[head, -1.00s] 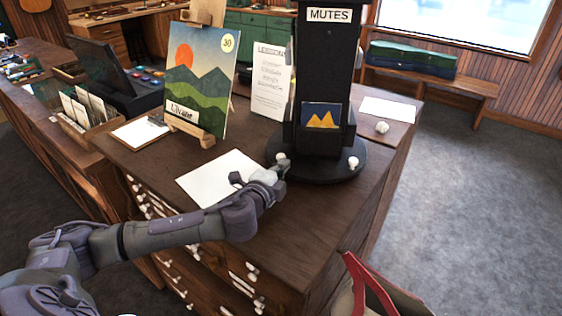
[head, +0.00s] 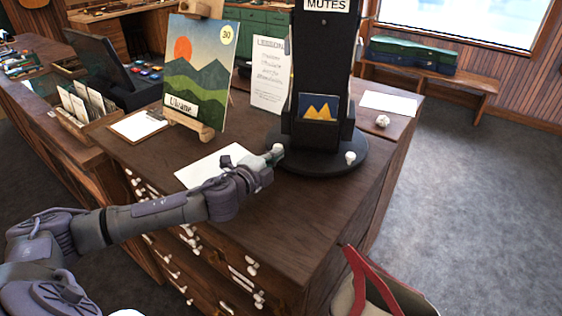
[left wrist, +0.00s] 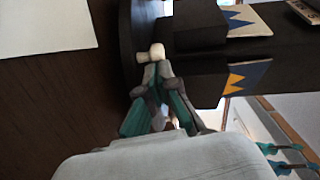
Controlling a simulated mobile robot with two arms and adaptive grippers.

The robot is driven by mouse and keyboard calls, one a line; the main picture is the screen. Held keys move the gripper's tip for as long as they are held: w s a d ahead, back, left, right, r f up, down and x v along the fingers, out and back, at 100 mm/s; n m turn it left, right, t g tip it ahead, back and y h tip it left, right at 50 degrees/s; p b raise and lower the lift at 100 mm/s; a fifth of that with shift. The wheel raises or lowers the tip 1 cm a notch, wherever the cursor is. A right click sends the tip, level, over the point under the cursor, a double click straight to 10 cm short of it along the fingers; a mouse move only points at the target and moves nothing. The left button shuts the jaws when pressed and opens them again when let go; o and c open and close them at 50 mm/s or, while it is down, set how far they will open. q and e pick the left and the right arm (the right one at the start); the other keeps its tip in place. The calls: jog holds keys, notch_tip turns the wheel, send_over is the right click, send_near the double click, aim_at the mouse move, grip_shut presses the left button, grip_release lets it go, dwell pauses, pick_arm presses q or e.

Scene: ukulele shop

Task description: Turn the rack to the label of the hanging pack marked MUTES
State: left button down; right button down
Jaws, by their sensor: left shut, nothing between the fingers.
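The black rack (head: 322,62) stands upright on a round base (head: 325,166) on the wooden cabinet top. Its MUTES label (head: 327,5) faces me at the top edge of the head view, partly cut off. A card with an orange shape (head: 318,108) sits in a low pocket on that face. White knobs stand on the base rim, one at the left (head: 277,150) and one at the right (head: 351,157). My left gripper (head: 268,160) is shut and empty at the left knob. The left wrist view shows its fingertips (left wrist: 158,72) close against the knob (left wrist: 152,53). My right gripper is out of view.
A mountain painting (head: 199,75) on an easel and a lessons sheet (head: 268,75) stand left of the rack. A white paper (head: 208,167) lies beside my left gripper. A red-edged bag (head: 365,280) is at the cabinet's front right. The front cabinet top is clear.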

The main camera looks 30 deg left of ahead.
pick_arm(q)
jog(key=shift+w+a+f+m+h+b, duration=0.1)
jog(key=shift+w+a+m+h+b, duration=0.2)
jog(key=shift+a+h, duration=0.25)
jog(key=shift+w+a+m+h+b, duration=0.1)
jog(key=shift+a+m+h+b, duration=0.05)
jog(key=shift+a+m+h, duration=0.4)
jog(key=shift+w+a, duration=0.6)
jog(key=shift+a, duration=0.25)
jog(key=shift+w+a, duration=0.55)
jog(key=shift+a, duration=0.3)
jog(key=shift+w+a, duration=0.1)
